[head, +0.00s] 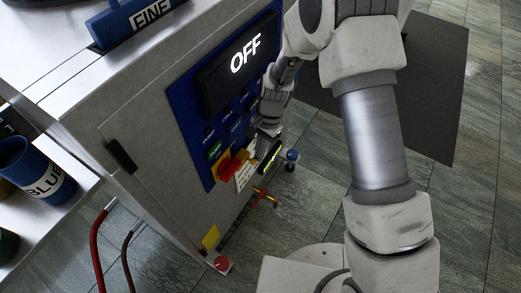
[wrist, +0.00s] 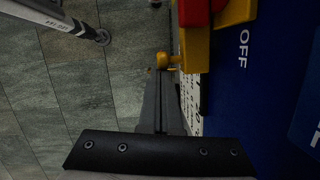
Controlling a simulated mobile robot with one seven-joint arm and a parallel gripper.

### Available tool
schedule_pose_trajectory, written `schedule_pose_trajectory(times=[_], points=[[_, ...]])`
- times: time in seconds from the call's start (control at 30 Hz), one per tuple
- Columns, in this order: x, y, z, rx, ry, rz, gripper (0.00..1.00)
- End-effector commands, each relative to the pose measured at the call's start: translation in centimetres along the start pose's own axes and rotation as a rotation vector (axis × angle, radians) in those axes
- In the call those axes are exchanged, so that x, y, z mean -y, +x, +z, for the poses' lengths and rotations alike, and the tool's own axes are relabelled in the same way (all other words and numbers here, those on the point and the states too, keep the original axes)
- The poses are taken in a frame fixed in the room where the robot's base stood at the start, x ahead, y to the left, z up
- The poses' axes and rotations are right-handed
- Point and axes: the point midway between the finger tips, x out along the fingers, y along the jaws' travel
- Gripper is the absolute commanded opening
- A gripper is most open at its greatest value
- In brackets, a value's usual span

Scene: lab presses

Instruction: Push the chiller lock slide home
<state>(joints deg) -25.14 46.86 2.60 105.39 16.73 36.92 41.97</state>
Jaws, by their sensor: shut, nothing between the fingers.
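The chiller appears to be the grey cabinet (head: 150,130) with a blue control panel and a display reading OFF, in the head view. A red and yellow rotary switch (head: 230,167) sits low on the panel; it also shows at the top of the wrist view (wrist: 213,14). Beside it in the wrist view, a small yellow knob (wrist: 165,61) sticks out to the left; it may be the lock slide. My gripper (wrist: 162,78) is shut and empty, its tips just below this knob. I cannot tell whether they touch. In the head view my gripper (head: 258,140) is by the panel's lower right edge.
A white printed label (head: 243,177) hangs under the switch. A valve with a red and yellow handle (head: 266,197) sticks out lower down. A shelf at the left holds a BLUE-labelled cup (head: 38,168). Red and dark hoses (head: 97,250) run below.

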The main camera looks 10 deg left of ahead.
Motion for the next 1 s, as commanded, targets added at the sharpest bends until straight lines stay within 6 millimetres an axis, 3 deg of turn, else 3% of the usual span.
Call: schedule_pose_trajectory(times=[0.17, 0.7, 1.0], points=[[0.0, -1.4, 0.4, 0.006, -0.003, 0.002, 0.00], [0.0, -14.0, 0.0, -0.001, 0.000, -0.002, 0.00], [0.0, -17.3, 0.0, 0.000, 0.001, -0.001, 0.00]])
